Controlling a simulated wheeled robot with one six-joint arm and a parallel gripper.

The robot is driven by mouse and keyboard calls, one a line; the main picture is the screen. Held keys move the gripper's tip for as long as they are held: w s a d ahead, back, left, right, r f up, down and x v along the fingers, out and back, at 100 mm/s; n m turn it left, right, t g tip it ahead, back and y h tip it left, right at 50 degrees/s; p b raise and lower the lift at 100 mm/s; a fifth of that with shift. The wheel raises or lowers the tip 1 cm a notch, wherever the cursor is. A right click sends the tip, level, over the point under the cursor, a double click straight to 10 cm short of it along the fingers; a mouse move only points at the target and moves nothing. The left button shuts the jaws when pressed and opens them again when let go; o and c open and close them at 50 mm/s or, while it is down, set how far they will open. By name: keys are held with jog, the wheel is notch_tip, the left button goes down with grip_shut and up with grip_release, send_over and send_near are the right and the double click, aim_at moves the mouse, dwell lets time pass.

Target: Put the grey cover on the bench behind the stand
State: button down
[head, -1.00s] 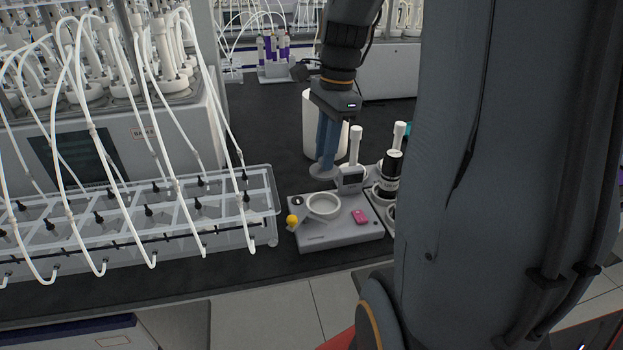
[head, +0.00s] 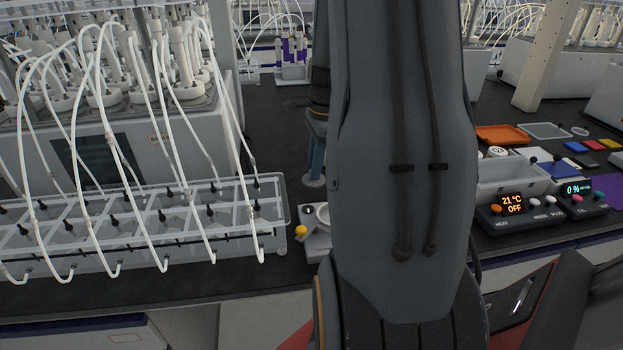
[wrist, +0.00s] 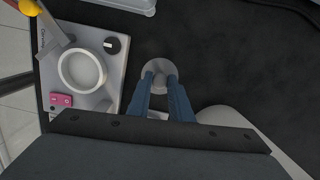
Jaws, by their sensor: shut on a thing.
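The grey cover is a small round disc (wrist: 155,66) between my fingertips in the wrist view; it also shows in the head view (head: 314,182). My gripper (wrist: 160,80), with blue fingers, is shut on it and points down over the dark bench; its fingers also show in the head view (head: 316,165). The cover is behind the grey stand (wrist: 112,62) and apart from it. I cannot tell whether the cover touches the bench. In the head view my arm hides most of the stand.
A white rounded object (wrist: 238,118) is close to my gripper. A clear tubed rack (head: 272,200) stands left. A yellow ball (head: 300,231) sits at the stand's edge. Control boxes (head: 510,215) and trays (head: 502,135) lie right.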

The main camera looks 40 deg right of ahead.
jog(key=shift+f+p, duration=0.4)
jog(key=shift+f, duration=1.8)
jog(key=shift+f, duration=0.15)
jog(key=c, duration=1.6)
grip_release()
jog(key=r, duration=0.4)
jog(key=r+b, duration=0.1)
jog(key=r, duration=0.3)
jog(key=d+r+b, duration=0.1)
jog(key=r, duration=0.3)
jog(key=shift+s+d+r, duration=0.1)
jog(key=shift+s+r, duration=0.05)
jog(key=shift+s, duration=0.15)
